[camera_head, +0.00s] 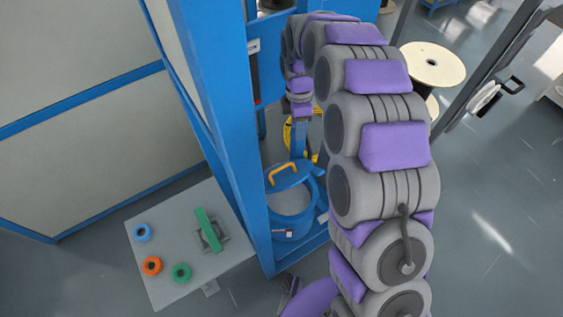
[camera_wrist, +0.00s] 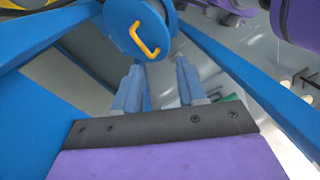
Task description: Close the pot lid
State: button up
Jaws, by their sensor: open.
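The blue pot (camera_head: 292,226) stands inside the blue frame, and its pale grey inside shows from above. Its round blue lid (camera_head: 296,179) is raised and tilted at the back of the pot, with a yellow handle (camera_head: 283,169) on its outer face. In the wrist view the lid (camera_wrist: 121,15) and yellow handle (camera_wrist: 145,39) show ahead, just beyond the fingertips. My gripper (camera_wrist: 158,65) is open with nothing between its two blue-grey fingers. It appears apart from the handle. In the head view my arm curls over behind the pot, and the fingers are hard to make out.
A tall blue post (camera_head: 222,100) stands left of the pot. A grey table (camera_head: 165,222) at lower left holds colored rings and a green bar. A cream cable spool (camera_head: 432,64) stands at the back right. Open floor lies to the right.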

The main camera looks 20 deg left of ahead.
jog(key=w+a+f+n, duration=0.2)
jog(key=a+f+n, duration=0.2)
jog(key=a+f, duration=0.35)
send_near(282, 167)
jog(key=shift+n+h, duration=0.3)
jog(key=f, duration=0.2)
jog(key=f+b, duration=0.1)
jog(key=f, duration=0.2)
jog(key=s+f+b, duration=0.1)
jog(key=f, duration=0.1)
jog(key=shift+f, duration=0.25)
jog(key=shift+d+f, duration=0.3)
jog(key=shift+a, duration=0.15)
jog(key=shift+a, duration=0.15)
jog(key=shift+a+f, duration=0.1)
jog(key=shift+c, duration=0.8)
grip_shut()
